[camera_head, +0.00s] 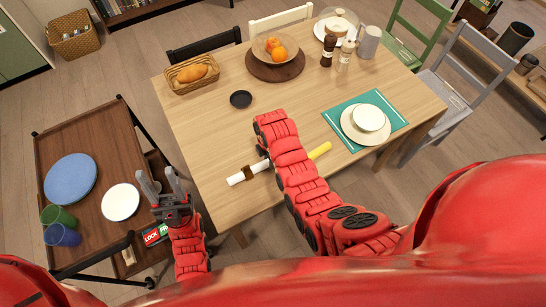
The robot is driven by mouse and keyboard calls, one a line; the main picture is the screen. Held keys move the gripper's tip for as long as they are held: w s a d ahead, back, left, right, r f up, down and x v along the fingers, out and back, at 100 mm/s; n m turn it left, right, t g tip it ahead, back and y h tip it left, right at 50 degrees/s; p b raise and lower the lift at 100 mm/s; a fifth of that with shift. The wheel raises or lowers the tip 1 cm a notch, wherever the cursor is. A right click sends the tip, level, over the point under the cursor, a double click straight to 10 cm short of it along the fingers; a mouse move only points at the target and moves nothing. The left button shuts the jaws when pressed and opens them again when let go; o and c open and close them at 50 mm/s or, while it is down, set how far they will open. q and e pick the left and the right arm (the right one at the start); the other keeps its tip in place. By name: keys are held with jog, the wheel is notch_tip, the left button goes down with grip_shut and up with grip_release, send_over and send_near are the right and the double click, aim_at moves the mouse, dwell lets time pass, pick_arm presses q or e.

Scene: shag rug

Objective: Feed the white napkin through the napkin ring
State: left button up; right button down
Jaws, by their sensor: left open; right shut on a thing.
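The white napkin (236,179) is a slim white roll above or on the wooden table, near its front edge. The brown napkin ring (249,173) is around the roll near its left end, with white showing on both sides. The roll runs under my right arm. A yellow piece (320,150) sticks out beyond the arm on the same line; whether it joins the roll is hidden. My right arm covers its own gripper, so its hold is hidden. My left gripper (160,180) is open and empty, left of the table and away from the napkin.
The table (205,125) holds a bread basket (193,73), a black dish (240,98), a fruit bowl (275,48), shakers and a teal placemat (345,137) with plate and bowl. A brown cart (85,140) with plates and cups stands at left. The table's left part is clear.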

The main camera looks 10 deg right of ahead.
jog(key=shift+s+a, duration=0.1)
jog(key=shift+a, duration=0.15)
jog(key=shift+c, duration=2.2)
grip_release()
jog(key=shift+r+b, duration=0.3)
jog(key=shift+r, duration=0.15)
notch_tip(320, 180, up, 4)
jog(key=shift+r+b, duration=0.1)
jog(key=shift+b, duration=0.6)
notch_tip(320, 180, up, 12)
jog(key=p, duration=1.1)
jog(key=shift+r+p, duration=0.2)
jog(key=shift+p, duration=0.2)
jog(key=shift+f, duration=0.15)
